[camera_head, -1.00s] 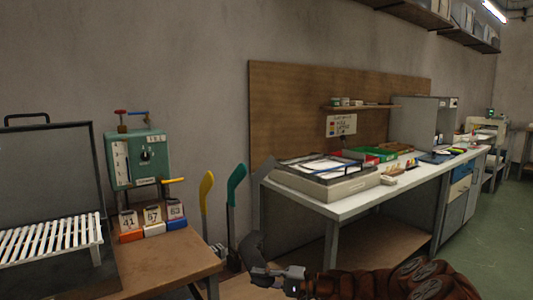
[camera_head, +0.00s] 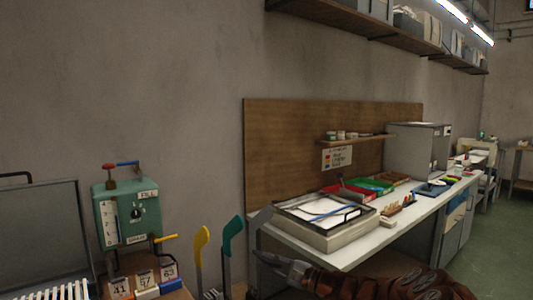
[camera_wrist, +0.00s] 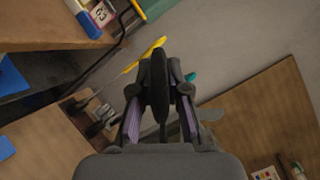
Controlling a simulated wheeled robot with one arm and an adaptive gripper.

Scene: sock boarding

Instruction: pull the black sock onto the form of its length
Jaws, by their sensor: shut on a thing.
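My gripper (camera_head: 283,266) is at the lower middle of the head view, in front of the workbench's near end. In the wrist view my gripper (camera_wrist: 160,112) is shut on a dark, limp-looking piece, the black sock (camera_wrist: 159,85), which sticks out beyond the fingers. In the head view the sock is only a small dark shape. Three foot-shaped forms stand left of my gripper: a yellow form (camera_head: 201,243), a teal form (camera_head: 231,236) and a grey form (camera_head: 261,217). The sock is apart from the forms in the head view. The forms' lower parts are cut off.
A green gauge box (camera_head: 126,212) with number cards (camera_head: 145,279) and coloured blocks stands at left. A white-topped workbench (camera_head: 350,257) with a grey tray (camera_head: 318,235) is at right. A brown board (camera_head: 300,150) backs it. A wall shelf (camera_head: 330,17) hangs above.

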